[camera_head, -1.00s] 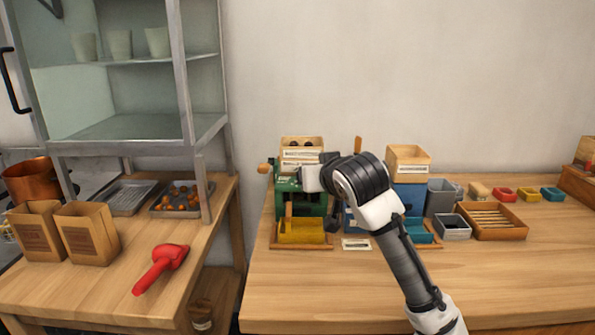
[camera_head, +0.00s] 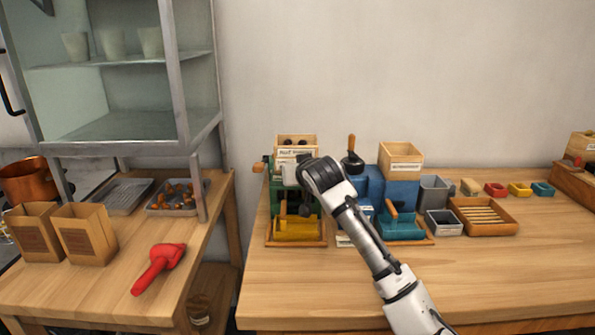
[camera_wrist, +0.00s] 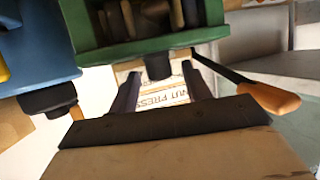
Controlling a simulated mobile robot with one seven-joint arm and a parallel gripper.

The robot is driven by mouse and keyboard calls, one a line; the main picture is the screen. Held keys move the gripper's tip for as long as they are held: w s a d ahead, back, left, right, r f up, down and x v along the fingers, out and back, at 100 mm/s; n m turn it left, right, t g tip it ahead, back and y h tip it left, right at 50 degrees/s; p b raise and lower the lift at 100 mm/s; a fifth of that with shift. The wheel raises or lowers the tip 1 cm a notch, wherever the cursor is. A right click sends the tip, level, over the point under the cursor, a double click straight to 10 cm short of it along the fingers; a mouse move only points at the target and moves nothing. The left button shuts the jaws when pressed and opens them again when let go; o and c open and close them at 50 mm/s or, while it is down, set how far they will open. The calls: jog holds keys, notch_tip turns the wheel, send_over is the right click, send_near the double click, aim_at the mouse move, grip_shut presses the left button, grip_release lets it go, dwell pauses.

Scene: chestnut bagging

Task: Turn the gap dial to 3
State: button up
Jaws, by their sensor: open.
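The green press (camera_head: 281,197) stands at the left of the right-hand bench, behind a yellow tray. My gripper (camera_head: 291,172) is at its upper front and hides part of it. In the wrist view, the green press (camera_wrist: 150,48) fills the top. A short black knob, which may be the gap dial (camera_wrist: 157,66), sticks out from its edge. My gripper (camera_wrist: 162,90) is open, its two dark fingers on either side of the knob's line. I cannot tell whether they touch it. No dial numbers are readable. A label partly reading "NUT PRESS" shows beyond the fingers.
A crank with a wooden handle (camera_wrist: 270,98) is close to the right finger in the wrist view. A blue machine (camera_head: 401,194) stands right of the press. The yellow tray (camera_head: 297,229) is below my gripper. The bench front is clear.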

jog(key=c, duration=1)
jog(key=shift+p, duration=0.35)
jog(key=n+g+y+p, duration=0.2)
jog(key=n+y+p, duration=0.1)
jog(key=shift+w+d+r+n+y, duration=0.1)
jog(key=shift+w+d+n+y, duration=0.1)
jog(key=shift+n+y, duration=0.1)
jog(key=n+g+y, duration=0.1)
jog(key=n+g, duration=0.1)
jog(key=n+g+y+p, duration=0.1)
jog(key=n+g+y, duration=0.2)
jog(key=n+y, duration=0.1)
jog(key=shift+w+d+n+g+p, duration=0.2)
jog(key=shift+d+n+g+p, duration=0.1)
jog(key=shift+g, duration=0.1)
